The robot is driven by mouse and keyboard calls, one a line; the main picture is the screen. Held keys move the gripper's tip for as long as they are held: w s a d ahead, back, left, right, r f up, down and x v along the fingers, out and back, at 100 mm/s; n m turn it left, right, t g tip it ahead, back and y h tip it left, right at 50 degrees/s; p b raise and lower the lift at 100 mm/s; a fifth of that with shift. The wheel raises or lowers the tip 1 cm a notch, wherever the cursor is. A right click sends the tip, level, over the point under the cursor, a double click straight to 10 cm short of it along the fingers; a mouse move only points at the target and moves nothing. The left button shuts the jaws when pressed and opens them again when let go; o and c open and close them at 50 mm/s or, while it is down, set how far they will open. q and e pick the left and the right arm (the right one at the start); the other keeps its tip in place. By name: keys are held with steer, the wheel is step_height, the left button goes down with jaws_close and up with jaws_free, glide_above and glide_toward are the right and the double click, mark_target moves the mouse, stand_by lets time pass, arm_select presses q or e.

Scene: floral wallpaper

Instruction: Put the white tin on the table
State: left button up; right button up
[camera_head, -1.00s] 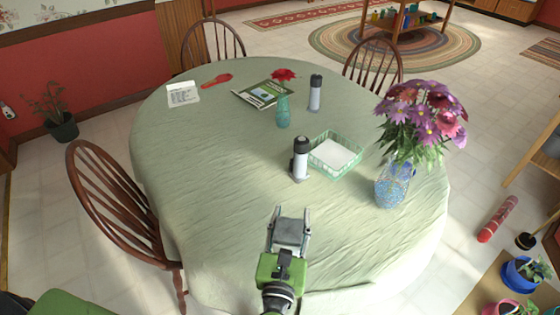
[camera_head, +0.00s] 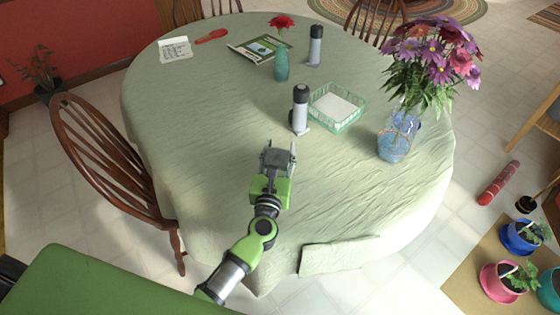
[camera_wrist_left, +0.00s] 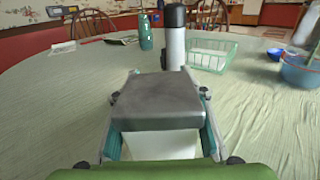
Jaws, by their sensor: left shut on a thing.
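The table (camera_head: 200,120) is round and covered with a pale green cloth. My left gripper (camera_head: 278,158) is over the cloth, in front of a grey flask with a black top (camera_head: 300,108). It is shut on the white tin, a boxy thing with a grey metallic top (camera_head: 274,160). In the left wrist view the tin's whitish face (camera_wrist_left: 160,146) shows below that top, between the fingers. Whether its bottom touches the cloth is hidden. My right gripper is out of view.
A green basket (camera_head: 338,107) stands beside the flask. A blue glass vase of flowers (camera_head: 394,140) is at the right. A second flask (camera_head: 315,45), a teal vase (camera_head: 281,66) and a book (camera_head: 258,47) are farther back. The left side of the table is clear.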

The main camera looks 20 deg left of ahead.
arm_select(q)
steer(key=shift+d+f+b, duration=0.1)
steer(key=shift+f+b, duration=0.55)
steer(key=shift+f, duration=0.7)
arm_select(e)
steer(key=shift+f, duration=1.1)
arm_select(q)
steer(key=shift+s+f, duration=0.1)
steer(key=o, duration=0.9)
steer(key=shift+f, duration=0.15)
steer(key=o, duration=0.4)
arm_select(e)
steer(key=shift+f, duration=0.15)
